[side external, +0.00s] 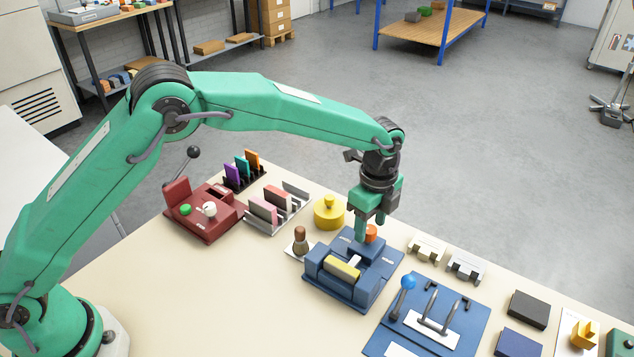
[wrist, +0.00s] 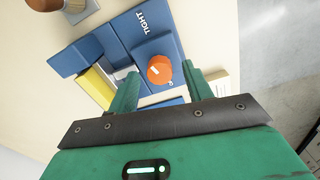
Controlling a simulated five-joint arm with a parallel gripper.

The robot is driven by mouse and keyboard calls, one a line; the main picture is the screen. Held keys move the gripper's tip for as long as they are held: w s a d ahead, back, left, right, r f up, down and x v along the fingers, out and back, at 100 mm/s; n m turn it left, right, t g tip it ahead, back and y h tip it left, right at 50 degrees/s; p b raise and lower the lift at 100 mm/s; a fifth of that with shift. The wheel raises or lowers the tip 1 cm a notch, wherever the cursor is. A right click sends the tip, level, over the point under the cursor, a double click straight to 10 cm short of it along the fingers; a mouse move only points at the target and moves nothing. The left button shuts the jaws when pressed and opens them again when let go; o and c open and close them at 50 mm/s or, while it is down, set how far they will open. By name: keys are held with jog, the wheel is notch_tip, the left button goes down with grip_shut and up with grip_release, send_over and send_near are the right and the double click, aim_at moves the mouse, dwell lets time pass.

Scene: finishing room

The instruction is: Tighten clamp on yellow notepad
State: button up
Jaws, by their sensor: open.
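A yellow notepad (side external: 341,268) lies in the slot of a blue clamp fixture (side external: 325,283). A pale clamp bar stands beside the notepad; in the wrist view the notepad (wrist: 93,90) is left of it. The orange clamp knob (side external: 371,234) with a white mark sits on the fixture's raised block; the wrist view also shows the knob (wrist: 159,69), with the word TIGHT printed nearby. My gripper (side external: 371,227) points down over the knob, open, with its fingers on either side of it in the wrist view. Whether they touch it, I cannot tell.
A yellow round object (side external: 329,213) and a brown-topped stamp (side external: 300,242) stand left of the fixture. A blue lever panel (side external: 420,328) is close on the right, and pale blocks (side external: 427,246) lie behind it. The table's front left is clear.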

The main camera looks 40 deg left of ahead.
aim_at(370, 228)
jog(key=shift+r, duration=3.7)
jog(key=s+a+r+n+t, duration=0.1)
jog(key=s+a+r+n, duration=0.4)
jog(key=a+r, duration=0.3)
jog(key=s+a+r+n+t, duration=0.2)
jog(key=s+a+r+n, duration=0.35)
jog(key=a, duration=0.35)
jog(key=s+a+f+n+t, duration=0.1)
jog(key=s+a+n, duration=0.3)
jog(key=s, duration=0.5)
jog(key=s+a+f+n+t, duration=0.1)
jog(key=s+a+n, duration=0.4)
jog(key=s, duration=0.4)
jog(key=shift+s+a+t, duration=0.25)
jog(key=shift+a+t, duration=0.15)
jog(key=shift+a, duration=0.35)
